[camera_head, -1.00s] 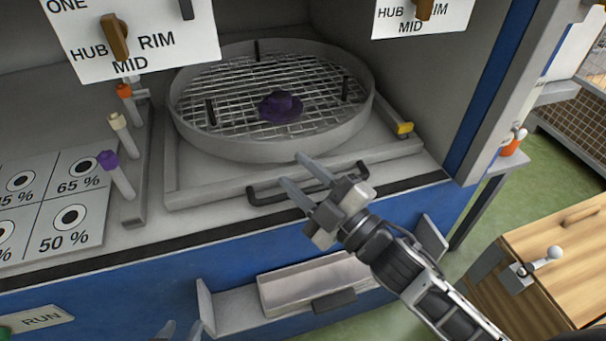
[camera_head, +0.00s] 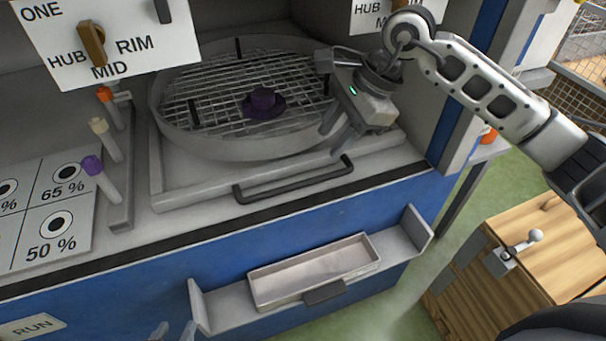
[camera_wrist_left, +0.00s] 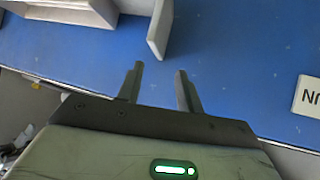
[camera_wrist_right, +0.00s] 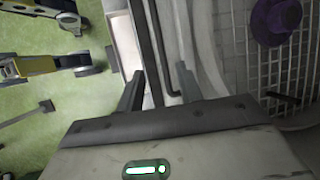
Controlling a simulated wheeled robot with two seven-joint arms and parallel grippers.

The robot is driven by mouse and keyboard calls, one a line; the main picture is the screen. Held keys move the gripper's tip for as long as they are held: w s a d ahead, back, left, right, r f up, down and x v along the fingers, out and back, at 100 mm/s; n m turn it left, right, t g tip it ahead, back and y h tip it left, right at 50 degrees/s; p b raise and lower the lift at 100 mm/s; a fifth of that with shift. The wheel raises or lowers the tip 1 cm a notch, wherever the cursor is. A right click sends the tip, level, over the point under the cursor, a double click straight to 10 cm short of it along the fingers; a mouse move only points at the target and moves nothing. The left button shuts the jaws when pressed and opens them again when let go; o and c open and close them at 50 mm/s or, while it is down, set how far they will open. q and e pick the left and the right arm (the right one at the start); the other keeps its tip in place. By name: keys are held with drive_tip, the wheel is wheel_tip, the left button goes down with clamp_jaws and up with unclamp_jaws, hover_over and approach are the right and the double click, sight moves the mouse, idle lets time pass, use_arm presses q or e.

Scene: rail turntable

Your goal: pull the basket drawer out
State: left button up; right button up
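The basket drawer is a grey sliding frame (camera_head: 165,192) carrying a round wire basket (camera_head: 165,125), with a black bar handle (camera_head: 295,182) along its front. The drawer sits inside the blue cabinet. A purple hat-shaped object (camera_head: 263,103) lies on the mesh. My right gripper (camera_head: 336,138) is open and empty, pointing down near the handle's right end. In the right wrist view the handle (camera_wrist_right: 168,45) runs toward the space between its fingers (camera_wrist_right: 160,88), not gripped. My left gripper (camera_head: 172,332) is low before the blue front, open and empty in the left wrist view (camera_wrist_left: 159,70).
A metal tray (camera_head: 312,272) rests on a grey shelf (camera_head: 418,232) below the drawer. Left of the drawer stand several coloured-tip levers (camera_head: 105,140) and a percent card (camera_head: 50,215). A wooden cabinet (camera_head: 535,250) stands at right. The space before the handle is clear.

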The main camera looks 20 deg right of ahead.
sight(299, 183)
drive_tip(key=p+x, duration=0.1)
drive_tip(key=x, duration=1.1)
drive_tip(key=shift+a+f, duration=0.2)
drive_tip(key=shift+f, duration=0.1)
clamp_jaws()
